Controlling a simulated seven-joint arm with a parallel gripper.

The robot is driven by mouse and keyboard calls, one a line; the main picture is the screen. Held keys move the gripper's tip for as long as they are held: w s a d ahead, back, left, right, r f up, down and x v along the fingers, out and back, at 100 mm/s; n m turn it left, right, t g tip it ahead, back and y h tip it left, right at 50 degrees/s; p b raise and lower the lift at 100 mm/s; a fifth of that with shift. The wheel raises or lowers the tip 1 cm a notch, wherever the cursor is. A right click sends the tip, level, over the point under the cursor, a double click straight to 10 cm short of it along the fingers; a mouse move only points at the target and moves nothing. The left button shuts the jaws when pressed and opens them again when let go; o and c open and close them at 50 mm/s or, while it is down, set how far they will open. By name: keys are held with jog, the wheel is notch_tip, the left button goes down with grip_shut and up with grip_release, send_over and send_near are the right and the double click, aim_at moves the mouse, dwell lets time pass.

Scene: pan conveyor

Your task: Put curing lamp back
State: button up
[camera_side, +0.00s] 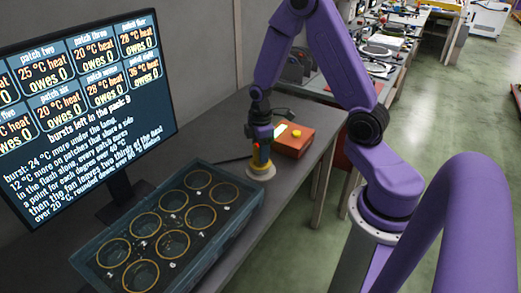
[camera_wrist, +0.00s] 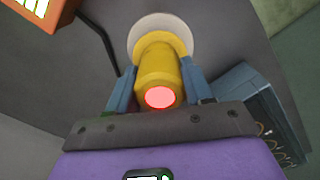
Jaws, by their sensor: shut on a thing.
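The curing lamp (camera_wrist: 158,70) is a yellow cylinder with a glowing red end, between the two fingers of my gripper (camera_wrist: 158,92) in the wrist view. In the side view the lamp (camera_side: 260,163) is upright over a round pale base (camera_side: 261,172) on the grey bench. My gripper (camera_side: 260,145) is above it, shut on the lamp. In the wrist view the pale disc (camera_wrist: 165,30) is just beyond the lamp's far end. I cannot tell whether the lamp touches it.
A blue translucent tray (camera_side: 237,216) with several round ringed patches stands left of the lamp. A monitor (camera_side: 90,100) stands at the far left. A black cable lies on the bench.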

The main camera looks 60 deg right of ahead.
jog(key=shift+f, duration=0.1)
jog(key=o, duration=1.3)
